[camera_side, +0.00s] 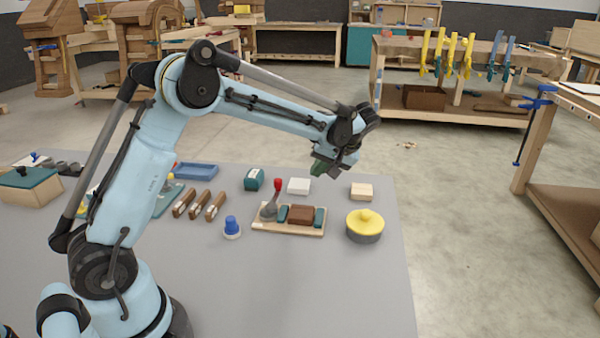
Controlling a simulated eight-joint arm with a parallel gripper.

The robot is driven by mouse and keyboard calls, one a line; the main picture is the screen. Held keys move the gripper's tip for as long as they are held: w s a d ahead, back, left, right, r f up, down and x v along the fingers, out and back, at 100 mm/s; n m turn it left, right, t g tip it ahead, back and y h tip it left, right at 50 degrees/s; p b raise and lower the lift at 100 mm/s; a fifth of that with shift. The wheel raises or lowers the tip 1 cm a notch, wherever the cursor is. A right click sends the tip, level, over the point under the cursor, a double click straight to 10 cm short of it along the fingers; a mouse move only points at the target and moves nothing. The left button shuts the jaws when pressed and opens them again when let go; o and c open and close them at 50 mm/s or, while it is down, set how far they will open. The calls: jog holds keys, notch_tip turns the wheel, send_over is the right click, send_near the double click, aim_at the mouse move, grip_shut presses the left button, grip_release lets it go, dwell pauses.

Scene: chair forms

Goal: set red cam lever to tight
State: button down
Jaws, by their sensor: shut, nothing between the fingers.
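The red cam lever (277,187) stands up, tilted slightly to the right, from a grey cam at the left end of a wooden base (260,226). A brown block (301,215) sits on the base between two teal blocks, to the right of the cam. My gripper (320,168) hangs from the wrist above and to the right of the lever, clear of it. Its fingers are shut and hold nothing. The fingertips are small here and partly dark against the table.
A yellow-lidded pot (365,222) stands right of the base. A blue-topped knob (232,227) is on its left. Several wooden-handled tools (200,204), a teal box (253,179), a white block (299,186) and a tan block (361,191) lie around. The table's front area is clear.

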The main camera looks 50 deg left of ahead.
aim_at(275, 194)
jog(key=x, duration=0.7)
jog(key=shift+s+a, duration=1.1)
jog(key=shift+a, duration=0.05)
jog(key=shift+s+a, duration=0.3)
jog(key=shift+a, duration=0.05)
